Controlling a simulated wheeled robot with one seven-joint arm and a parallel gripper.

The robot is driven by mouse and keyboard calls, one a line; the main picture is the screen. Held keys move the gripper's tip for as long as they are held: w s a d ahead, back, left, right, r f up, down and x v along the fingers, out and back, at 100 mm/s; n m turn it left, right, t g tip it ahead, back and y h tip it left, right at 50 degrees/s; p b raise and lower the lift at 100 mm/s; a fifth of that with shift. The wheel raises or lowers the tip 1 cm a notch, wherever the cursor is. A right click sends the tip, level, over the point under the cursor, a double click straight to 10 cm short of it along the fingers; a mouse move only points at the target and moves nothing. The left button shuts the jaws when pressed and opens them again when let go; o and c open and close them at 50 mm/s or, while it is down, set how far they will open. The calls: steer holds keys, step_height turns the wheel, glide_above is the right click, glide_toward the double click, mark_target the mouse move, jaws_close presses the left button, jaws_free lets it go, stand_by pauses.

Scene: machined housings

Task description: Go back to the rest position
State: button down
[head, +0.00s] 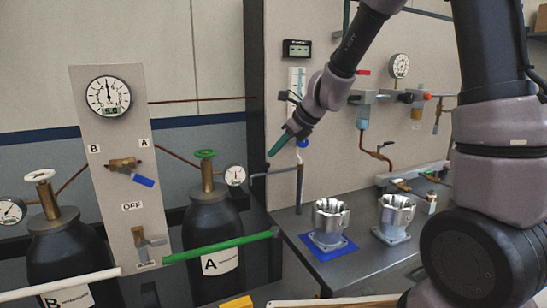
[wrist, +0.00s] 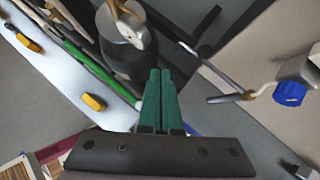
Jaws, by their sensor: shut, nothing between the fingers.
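My gripper (head: 280,144) is raised in front of the back wall, above the left end of the grey bench (head: 310,212). In the wrist view its two green fingers (wrist: 162,100) lie side by side, closed, with nothing between them. Two machined metal housings stand on the bench: one (head: 330,222) on a blue mat (head: 345,252), the other (head: 394,218) to its right on the bare bench. My gripper is apart from both. My arm reaches in from the right side of the head view.
Gas cylinders marked A (head: 212,235) and B (head: 70,255) stand left, beside a gauge panel (head: 120,165). A green bar (head: 218,249) crosses in front of cylinder A. Pipes and a regulator (head: 376,97) are on the back wall. A blue knob (wrist: 290,93) shows in the wrist view.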

steer(key=shift+s+r, duration=0.25)
steer(key=shift+r, duration=0.05)
steer(key=s+d+r+n+t+h, duration=0.1)
steer(key=s+d+r+n+h, duration=0.1)
steer(key=s+d+r+n, duration=0.5)
steer(key=s+d+r+n+t+h, duration=0.1)
steer(key=s+d+r+n+h, duration=0.1)
steer(key=s+d+r+n, duration=0.5)
steer(key=s+d+n, duration=0.6)
steer(key=s+d, duration=0.1)
steer(key=shift+d+t+h, duration=0.25)
steer(key=shift+t+h, duration=0.15)
